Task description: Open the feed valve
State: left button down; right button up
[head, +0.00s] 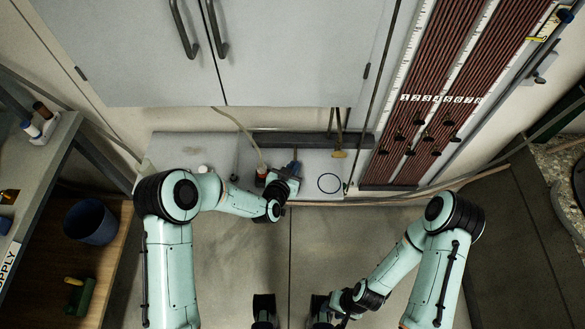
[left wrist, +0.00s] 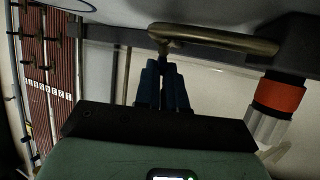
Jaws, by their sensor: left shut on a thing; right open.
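The feed valve's brass lever (left wrist: 222,39) shows at the top of the left wrist view, below a grey surface. My left gripper (left wrist: 163,62) has its blue fingers shut on the lever's left end. My right gripper (head: 343,318) is low in the head view, open, away from the valve and partly cut off.
Grey cabinet doors (head: 280,52) with dark handles stand above the bench (head: 190,150). A numbered tube board (head: 440,98) is at the right. A shelf with a blue bucket (head: 90,222) is at the left.

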pick_arm(q)
jog(key=shift+s+d+n+y+b, duration=0.1)
jog(key=shift+d+n+y+b, duration=0.15)
jog(key=shift+n+y+b, duration=0.15)
jog(key=shift+d+n+t+y+b, duration=0.1)
jog(key=shift+n+t+y+b, duration=0.25)
jog(key=shift+n+y, duration=0.4)
jog(key=shift+d+n+y, duration=0.2)
jog(key=shift+n+y, duration=1.35)
jog(key=shift+y, duration=0.4)
jog(key=c, duration=1.2)
grip_release()
jog(key=shift+s, duration=0.1)
jog(key=v, duration=1.3)
jog(key=shift+s+d, duration=0.1)
